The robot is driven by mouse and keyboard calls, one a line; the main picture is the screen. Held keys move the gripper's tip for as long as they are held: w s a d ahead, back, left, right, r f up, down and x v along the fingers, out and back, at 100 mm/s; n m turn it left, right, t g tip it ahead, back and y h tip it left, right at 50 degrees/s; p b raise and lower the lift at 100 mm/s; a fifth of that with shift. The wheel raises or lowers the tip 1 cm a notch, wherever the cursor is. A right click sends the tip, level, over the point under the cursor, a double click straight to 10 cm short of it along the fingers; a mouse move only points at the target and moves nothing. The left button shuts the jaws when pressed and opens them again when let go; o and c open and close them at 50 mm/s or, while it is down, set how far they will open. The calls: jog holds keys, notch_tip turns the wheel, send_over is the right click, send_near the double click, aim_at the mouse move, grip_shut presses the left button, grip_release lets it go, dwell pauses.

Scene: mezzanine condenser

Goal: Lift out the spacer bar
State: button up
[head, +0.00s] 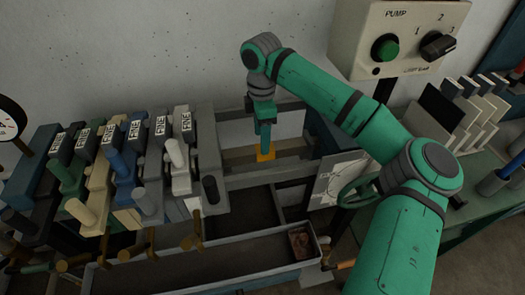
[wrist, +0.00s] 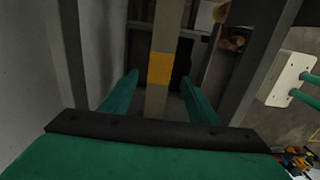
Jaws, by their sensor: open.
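The spacer bar (head: 238,156) is a tan bar with an orange-yellow band, lying across inside the grey frame to the right of the row of levers. In the wrist view the bar (wrist: 155,100) runs up the picture between my two fingers, with the yellow band just beyond the fingertips. My gripper (head: 265,146) points down over the yellow band. In the wrist view my gripper (wrist: 160,85) is open, with a finger on each side of the bar and a visible gap to each. I cannot tell how deep the fingertips reach beside the bar.
Grey frame rails (head: 270,176) run close in front of and behind the bar. Several coloured levers (head: 123,165) stand to the left. A long grey trough (head: 200,268) lies in front. A green handwheel (head: 358,190) is to the right, below a pump panel (head: 400,40).

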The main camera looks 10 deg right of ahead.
jog(key=shift+s+d+f, duration=0.1)
jog(key=shift+d+f, duration=0.2)
jog(key=shift+f, duration=0.2)
jog(key=f, duration=0.3)
jog(key=shift+d+f, duration=0.2)
jog(key=shift+a+f, duration=0.1)
jog(key=shift+f, duration=0.5)
jog(key=shift+w, duration=0.2)
grip_shut()
